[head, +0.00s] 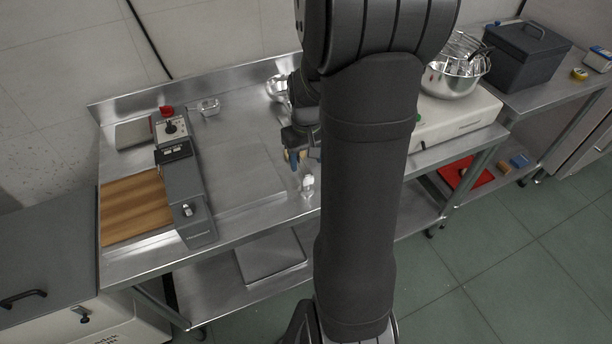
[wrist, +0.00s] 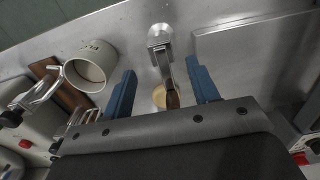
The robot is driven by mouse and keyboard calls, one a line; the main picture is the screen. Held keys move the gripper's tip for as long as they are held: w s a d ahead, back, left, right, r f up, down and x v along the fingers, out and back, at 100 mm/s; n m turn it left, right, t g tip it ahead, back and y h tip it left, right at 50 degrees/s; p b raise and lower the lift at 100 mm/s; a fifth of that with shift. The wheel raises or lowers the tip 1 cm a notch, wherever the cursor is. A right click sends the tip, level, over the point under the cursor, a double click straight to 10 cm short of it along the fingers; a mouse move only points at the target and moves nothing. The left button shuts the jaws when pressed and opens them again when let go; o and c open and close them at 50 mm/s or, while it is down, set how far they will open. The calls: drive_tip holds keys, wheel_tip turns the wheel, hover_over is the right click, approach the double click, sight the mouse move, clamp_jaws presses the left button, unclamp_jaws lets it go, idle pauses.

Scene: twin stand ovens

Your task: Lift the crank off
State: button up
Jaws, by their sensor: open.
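What looks like the crank (wrist: 165,66) shows in the wrist view, with a round silver end, a metal arm and a brown grip. Its arm and grip lie between the two blue fingers of my gripper (wrist: 162,72), with a gap on each side. My gripper is open and holds nothing. In the head view my gripper (head: 297,160) is low over the steel table, close to a small pale silvery piece (head: 308,184) near the front edge, likely the crank's end. My arm hides much of this area. I cannot tell what the crank sits on.
A white mug (wrist: 90,66) and wire whisks (wrist: 38,92) show left of the fingers in the wrist view. A flat steel plate (wrist: 255,50) is at the right. In the head view, a grey control unit (head: 183,190) and a wooden board (head: 135,207) stand on the table (head: 240,232).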

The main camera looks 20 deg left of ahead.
sight(306, 172)
drive_tip(key=shift+s+f, duration=0.15)
drive_tip(key=shift+f, duration=2.65)
clamp_jaws()
drive_tip(key=shift+r, duration=0.15)
